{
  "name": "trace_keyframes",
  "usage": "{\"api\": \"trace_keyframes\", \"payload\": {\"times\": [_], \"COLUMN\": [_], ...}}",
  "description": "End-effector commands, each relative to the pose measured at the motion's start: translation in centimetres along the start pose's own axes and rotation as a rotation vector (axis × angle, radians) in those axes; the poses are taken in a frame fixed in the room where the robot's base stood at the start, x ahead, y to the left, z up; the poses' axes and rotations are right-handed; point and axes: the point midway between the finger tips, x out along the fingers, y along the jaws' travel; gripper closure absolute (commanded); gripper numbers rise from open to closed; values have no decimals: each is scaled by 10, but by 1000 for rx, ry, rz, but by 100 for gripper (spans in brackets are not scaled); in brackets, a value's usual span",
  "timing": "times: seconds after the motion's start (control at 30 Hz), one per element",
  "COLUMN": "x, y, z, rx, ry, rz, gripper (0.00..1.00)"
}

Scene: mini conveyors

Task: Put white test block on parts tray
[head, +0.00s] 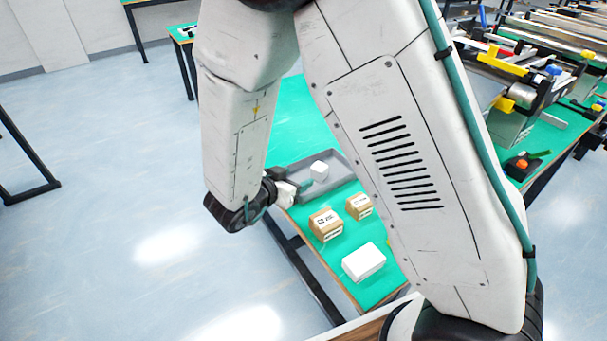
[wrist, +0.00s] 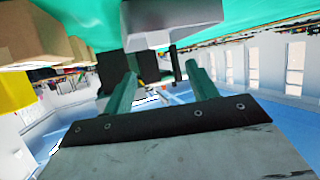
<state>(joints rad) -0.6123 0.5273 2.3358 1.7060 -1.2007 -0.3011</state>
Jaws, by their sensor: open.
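A small white block (head: 319,170) sits inside the grey parts tray (head: 341,184) on the green table in the head view. My gripper (head: 304,187) is at the tray's near left side, just left of and below the block in the picture. In the wrist view its two teal fingers (wrist: 160,66) are spread apart with nothing held between them. A pale grey, box-like thing (wrist: 172,20) shows at the top of the wrist view; I cannot tell whether it is the block. My arm hides part of the table and perhaps the tray's right side.
Two brown cartons (head: 326,224) (head: 359,207) and a larger white box (head: 364,262) stand on the table in front of the tray. Cartons (wrist: 30,35) also show in the wrist view. Conveyors (head: 520,85) stand at the upper right. Open floor lies to the left.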

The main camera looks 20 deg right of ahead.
Motion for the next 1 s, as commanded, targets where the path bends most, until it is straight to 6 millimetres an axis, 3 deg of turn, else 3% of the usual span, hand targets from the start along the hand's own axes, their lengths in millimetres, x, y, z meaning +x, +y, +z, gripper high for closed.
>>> {"api": "trace_keyframes", "payload": {"times": [0.27,0.37,0.57,0.7,0.87,1.0], "x": [-8,-8,-19,-45,-82,-112], "y": [-2,-12,-58,-77,-71,-41], "z": [-2,-8,-44,-77,-112,-134], "rx": [7,33,111,109,32,-96], "ry": [-9,-58,-277,-430,-572,-672], "rz": [-9,-65,-348,-573,-790,-923], "gripper": [42,42,42,42,42,42]}}
